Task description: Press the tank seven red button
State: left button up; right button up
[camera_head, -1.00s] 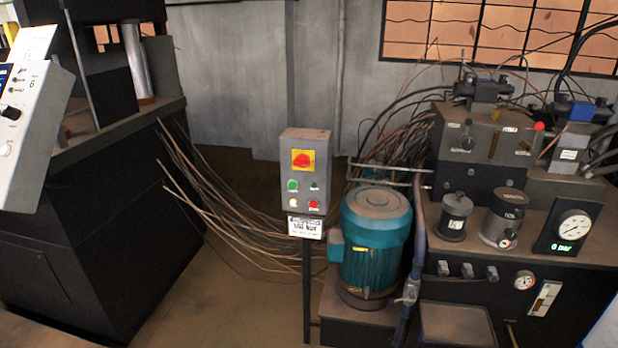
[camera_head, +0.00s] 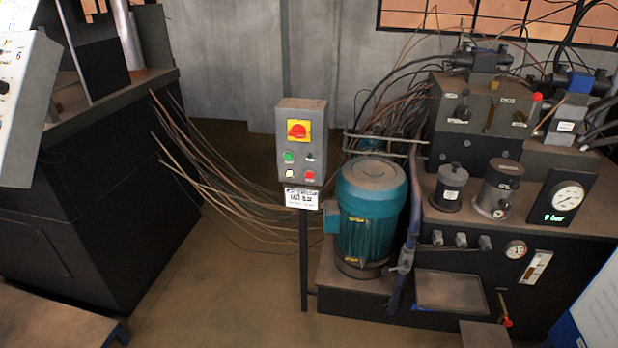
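A grey control box (camera_head: 301,140) stands on a thin dark post in the middle of the head view. Its upper part has a red rotary switch (camera_head: 299,130) on a yellow plate. Below are a green button (camera_head: 288,156), a dark knob or button beside it, a whitish button (camera_head: 290,173) and a red button (camera_head: 309,176) at lower right. A white label (camera_head: 301,198) hangs under the box; its text is too blurred to read. Neither of my grippers is in view.
A teal motor (camera_head: 371,215) stands just right of the post, beside a hydraulic unit with a gauge (camera_head: 567,197). A large dark machine (camera_head: 95,190) fills the left. Cables (camera_head: 225,185) run behind the post. Open floor (camera_head: 220,300) lies in front.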

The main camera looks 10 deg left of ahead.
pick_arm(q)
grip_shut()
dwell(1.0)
